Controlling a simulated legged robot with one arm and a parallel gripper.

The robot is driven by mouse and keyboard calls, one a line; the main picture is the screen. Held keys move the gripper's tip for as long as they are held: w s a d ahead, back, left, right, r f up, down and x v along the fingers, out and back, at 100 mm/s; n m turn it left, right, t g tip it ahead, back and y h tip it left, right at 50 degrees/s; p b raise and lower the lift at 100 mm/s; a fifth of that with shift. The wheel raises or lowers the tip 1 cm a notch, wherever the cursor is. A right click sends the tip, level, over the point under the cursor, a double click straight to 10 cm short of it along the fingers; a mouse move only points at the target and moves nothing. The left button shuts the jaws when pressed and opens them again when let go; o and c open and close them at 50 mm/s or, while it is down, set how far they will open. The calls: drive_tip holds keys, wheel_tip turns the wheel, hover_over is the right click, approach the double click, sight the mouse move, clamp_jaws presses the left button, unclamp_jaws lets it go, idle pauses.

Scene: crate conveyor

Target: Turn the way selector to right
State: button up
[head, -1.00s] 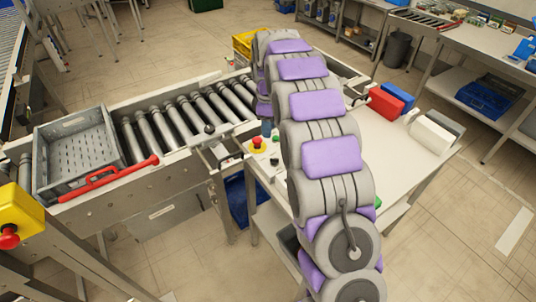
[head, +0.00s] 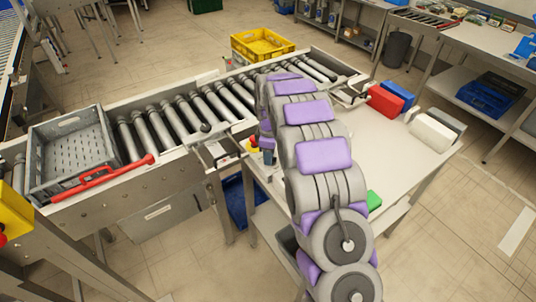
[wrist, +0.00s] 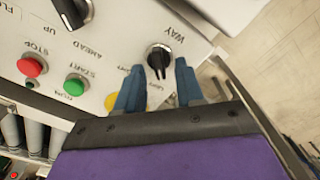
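The way selector (wrist: 159,54) is a black knob on the white control panel (wrist: 120,55), next to the printed word WAY in the wrist view. Its narrow grip points down in the picture, toward my gripper. My gripper (wrist: 160,68) has two blue fingers, apart, one on each side of the knob's grip. A gap shows between the fingers and the grip, and I cannot tell how deep they reach. In the head view my arm covers the selector, and only a dark blue part of my gripper (head: 268,157) shows at the table's left edge.
In the wrist view, a red STOP button (wrist: 32,66), a green START button (wrist: 76,85), a yellow button (wrist: 113,102) and another black knob (wrist: 72,12) sit left of the selector. A grey crate (head: 95,116) with a red bar stands on the roller conveyor (head: 180,117).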

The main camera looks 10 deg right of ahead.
drive_tip(key=shift+d, duration=0.3)
drive_tip(key=shift+c, duration=0.8)
drive_tip(key=shift+a, duration=0.5)
clamp_jaws()
drive_tip(key=shift+d, duration=0.1)
